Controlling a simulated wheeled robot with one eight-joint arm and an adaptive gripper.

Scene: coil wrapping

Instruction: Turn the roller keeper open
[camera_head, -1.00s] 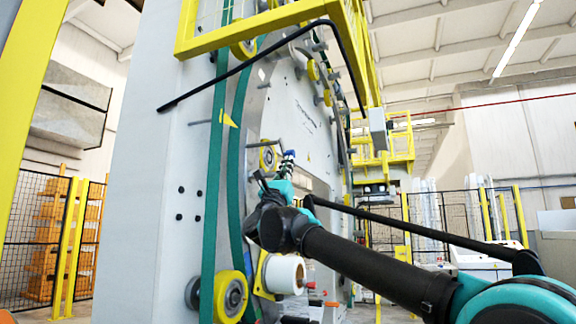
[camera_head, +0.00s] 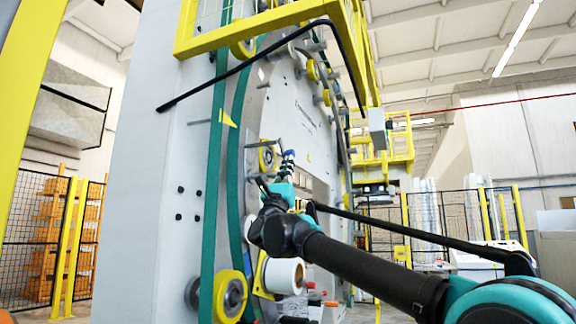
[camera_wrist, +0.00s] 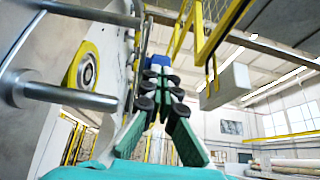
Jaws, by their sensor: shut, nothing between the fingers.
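My gripper (camera_head: 289,158) is raised in front of the round face of the wrapping machine (camera_head: 295,115). Its fingers are together and empty, pointing up. They also show in the wrist view (camera_wrist: 158,74), with black joints and teal links. A yellow-rimmed roller (camera_head: 267,158) sits just left of the fingers in the head view; it also shows at upper left in the wrist view (camera_wrist: 84,70). Metal rods (camera_wrist: 70,94) stick out beside it, apart from the fingers. I cannot tell which part is the roller keeper. The white roll (camera_head: 285,275) sits below my wrist.
Green belts (camera_head: 214,190) run down the machine's grey column (camera_head: 150,170). A yellow frame (camera_head: 250,35) hangs above, with a black bar (camera_head: 240,68) across it. A larger yellow roller (camera_head: 231,294) is at lower left. Open air lies right of the gripper.

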